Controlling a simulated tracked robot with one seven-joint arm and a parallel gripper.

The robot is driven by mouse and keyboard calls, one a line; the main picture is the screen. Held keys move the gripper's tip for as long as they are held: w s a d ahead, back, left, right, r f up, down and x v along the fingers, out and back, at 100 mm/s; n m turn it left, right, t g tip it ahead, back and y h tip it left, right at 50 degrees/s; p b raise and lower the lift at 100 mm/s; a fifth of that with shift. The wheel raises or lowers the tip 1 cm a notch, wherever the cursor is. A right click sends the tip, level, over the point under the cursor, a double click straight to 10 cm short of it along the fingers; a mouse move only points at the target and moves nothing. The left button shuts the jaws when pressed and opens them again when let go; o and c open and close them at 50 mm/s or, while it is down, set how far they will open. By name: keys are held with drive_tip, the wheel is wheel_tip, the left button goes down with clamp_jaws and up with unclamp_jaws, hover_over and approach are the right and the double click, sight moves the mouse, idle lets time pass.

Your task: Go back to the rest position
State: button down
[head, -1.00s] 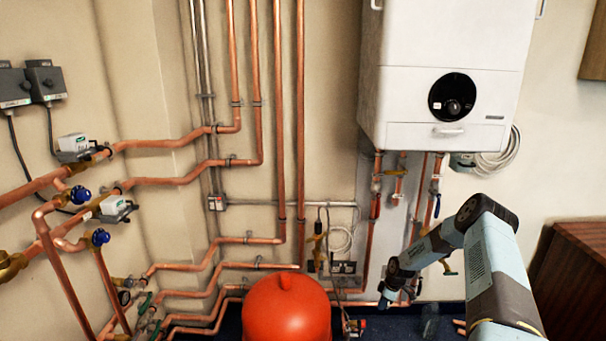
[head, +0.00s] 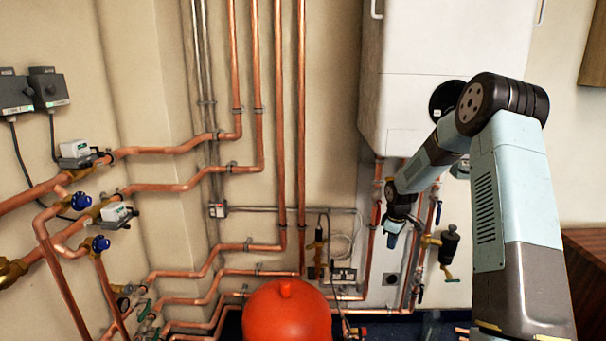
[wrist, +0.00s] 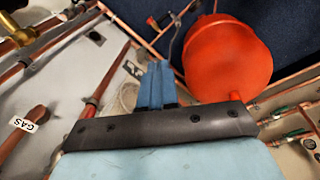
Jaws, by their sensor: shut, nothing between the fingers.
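My gripper (head: 392,238) is at the end of my arm, right of centre in the head view, in front of the pipes under the white boiler (head: 450,45). Its blue fingers (wrist: 156,86) are together in the wrist view, with nothing between them. It points downward and appears clear of the pipes, though the exact gap is hard to tell. My raised arm hides part of the boiler's front and part of its round black dial (head: 447,98).
A red vessel (head: 287,312) stands low in the centre; it also shows in the wrist view (wrist: 228,58). Copper pipes (head: 280,130) and blue-handled valves (head: 81,201) fill the left. A brown cabinet (head: 590,275) stands at the right edge. Open air lies before the middle wall.

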drive_tip(key=s+a+r+m+t+h, duration=0.1)
drive_tip(key=s+a+r+m, duration=0.15)
drive_tip(key=s+r, duration=0.9)
drive_tip(key=s+a+r+m+t, duration=0.1)
drive_tip(key=s+a+r+m, duration=0.15)
drive_tip(key=s+r, duration=0.9)
drive_tip(key=s+a+r+m, duration=0.1)
drive_tip(key=s+r, duration=0.2)
drive_tip(key=s, duration=0.4)
drive_tip(key=s+a+r+m+t, duration=0.1)
drive_tip(key=s+r+m, duration=0.1)
drive_tip(key=s, duration=0.6)
drive_tip(key=s+r+m+t+y, duration=0.1)
drive_tip(key=s+r+m, duration=0.1)
drive_tip(key=s+r, duration=0.2)
drive_tip(key=s, duration=0.3)
drive_tip(key=shift+s+a+r, duration=0.35)
drive_tip(key=shift+s+a, duration=0.05)
